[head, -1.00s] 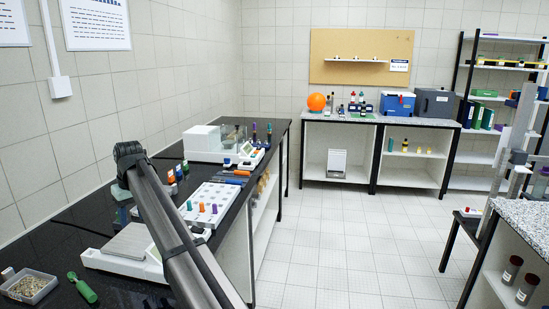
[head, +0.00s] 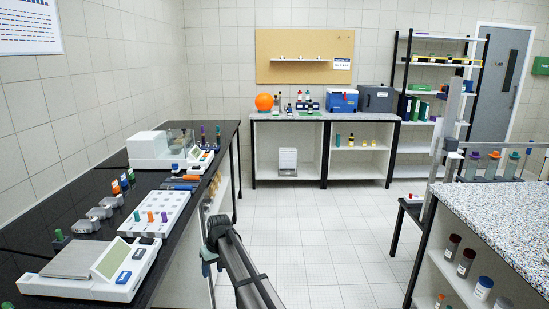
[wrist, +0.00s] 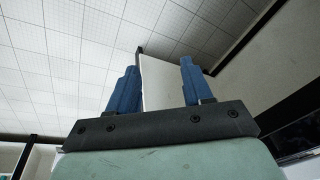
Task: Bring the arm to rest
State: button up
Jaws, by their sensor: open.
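My gripper (wrist: 160,85) shows in the wrist view as two blue fingers set well apart on a dark bar. It is open, and nothing is between the fingers except the background. In the head view my arm rises from the bottom middle, beside the edge of the black bench (head: 28,238). The gripper itself is mostly hidden by the arm there. It appears clear of the things on the bench.
A balance (head: 95,262), a white rack (head: 155,212) with coloured caps and a white device (head: 148,147) stand on the black bench. A speckled counter (head: 490,220) is at right. The tiled floor (head: 300,225) between is open.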

jog(key=s+d+f+m+g+h, duration=0.1)
jog(key=s+d+f+m+g, duration=0.1)
jog(key=s+d+f, duration=0.95)
jog(key=s+d+f+m+g+h, duration=0.1)
jog(key=s+d+f+m, duration=0.1)
jog(key=s+d+f, duration=0.95)
jog(key=s+d+f+m+g, duration=0.1)
jog(key=s+d+f, duration=0.4)
jog(key=s, duration=0.5)
jog(key=s+d+f+m+g, duration=0.1)
jog(key=s+d+f, duration=0.4)
jog(key=s, duration=0.6)
jog(key=s+d+f+m+g, duration=0.1)
jog(key=s+d+f, duration=0.4)
jog(key=s, duration=0.5)
jog(key=shift+s+d+f+g, duration=0.15)
jog(key=shift+s+d+g, duration=0.15)
jog(key=shift+d+g, duration=0.4)
jog(key=shift+a, duration=0.1)
jog(key=shift+o, duration=0.5)
jog(key=shift+w, duration=0.1)
